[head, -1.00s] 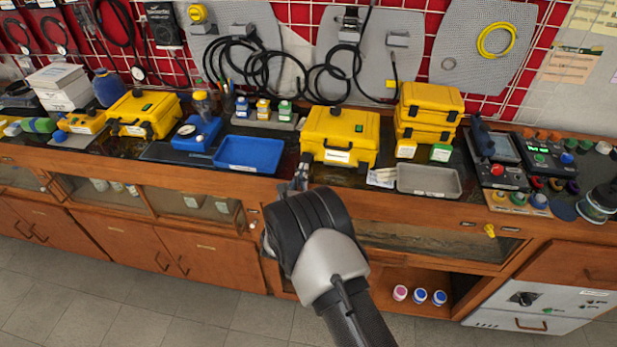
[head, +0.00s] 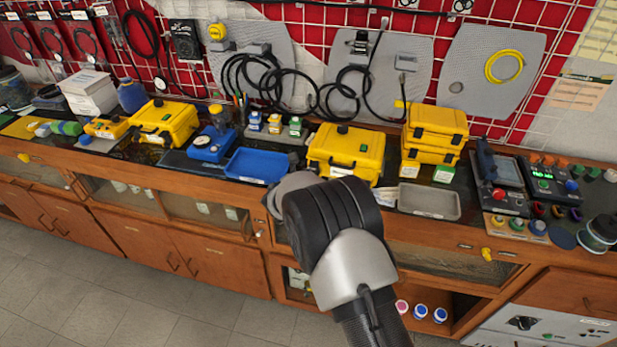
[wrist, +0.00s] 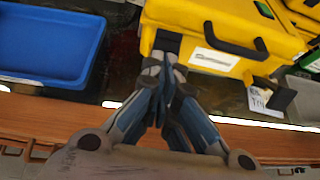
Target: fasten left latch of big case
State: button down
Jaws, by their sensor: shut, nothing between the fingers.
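The big yellow case (head: 347,147) stands on the bench, lid down. In the wrist view its front (wrist: 200,30) fills the upper right, with a black handle (wrist: 234,38) and a white label (wrist: 215,60). The left latch (wrist: 167,41) is a black piece at the case's left front. A second black latch (wrist: 281,98) sticks out on the right. My gripper (wrist: 161,66) is shut and empty, its fingertips just below the left latch; I cannot tell whether they touch.
A blue tray (head: 257,166) lies left of the case and also shows in the wrist view (wrist: 48,42). A grey tray (head: 429,200) and stacked yellow cases (head: 436,125) are on the right. The wooden bench edge (wrist: 60,120) runs below my gripper.

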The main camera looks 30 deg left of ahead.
jog(key=shift+w+r, duration=0.35)
dwell(0.3)
jog(key=shift+r, duration=0.15)
dwell(1.2)
jog(key=shift+r, duration=0.7)
jog(key=shift+s+p, duration=0.15)
jog(key=shift+p, duration=0.15)
